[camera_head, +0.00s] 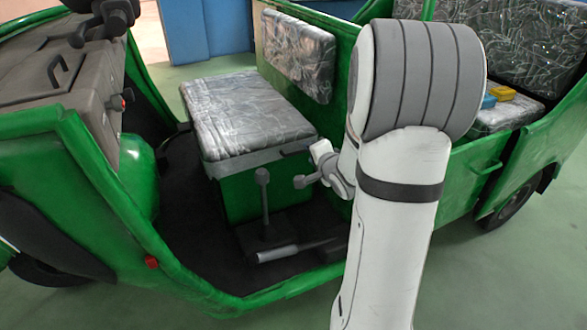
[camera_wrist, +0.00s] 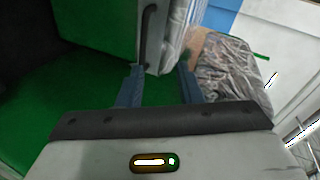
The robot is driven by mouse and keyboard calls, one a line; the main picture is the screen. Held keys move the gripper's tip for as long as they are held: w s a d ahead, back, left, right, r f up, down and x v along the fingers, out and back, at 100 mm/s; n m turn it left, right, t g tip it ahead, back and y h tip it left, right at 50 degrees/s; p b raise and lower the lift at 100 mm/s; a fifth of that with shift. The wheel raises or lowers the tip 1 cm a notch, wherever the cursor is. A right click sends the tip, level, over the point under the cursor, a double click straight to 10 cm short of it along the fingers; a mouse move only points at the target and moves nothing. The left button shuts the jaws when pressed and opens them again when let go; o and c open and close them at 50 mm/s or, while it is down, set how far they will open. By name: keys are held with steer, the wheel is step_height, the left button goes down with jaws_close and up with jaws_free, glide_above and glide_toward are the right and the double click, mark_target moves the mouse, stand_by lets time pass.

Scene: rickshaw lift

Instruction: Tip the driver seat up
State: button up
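The driver seat (camera_head: 248,115) is a cushion in clear, wrinkled plastic. It lies flat on a green box (camera_head: 250,190), with a grey band along its lower edge. I cannot tell whether the fingers touch anything.
An upright lever (camera_head: 263,195) stands in front of the box. The backrest (camera_head: 295,55) is behind the seat on a green partition. The grey dash (camera_head: 55,65) and handlebar are at left. Yellow and blue items (camera_head: 497,95) lie on the rear seat.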

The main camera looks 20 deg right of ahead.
steer(key=m+t+y+b, duration=0.1)
steer(key=b, duration=0.1)
glide_toward(299, 153)
steer(key=shift+m+t, duration=0.3)
steer(key=shift+m, duration=0.2)
steer(key=b+x, duration=0.1)
steer(key=x, duration=0.1)
steer(key=b+x, duration=0.1)
steer(key=x, duration=0.2)
steer(key=b+x, duration=0.1)
steer(key=x, duration=0.2)
steer(key=shift+d+f, duration=0.1)
steer(key=shift+f, duration=0.25)
jaws_close()
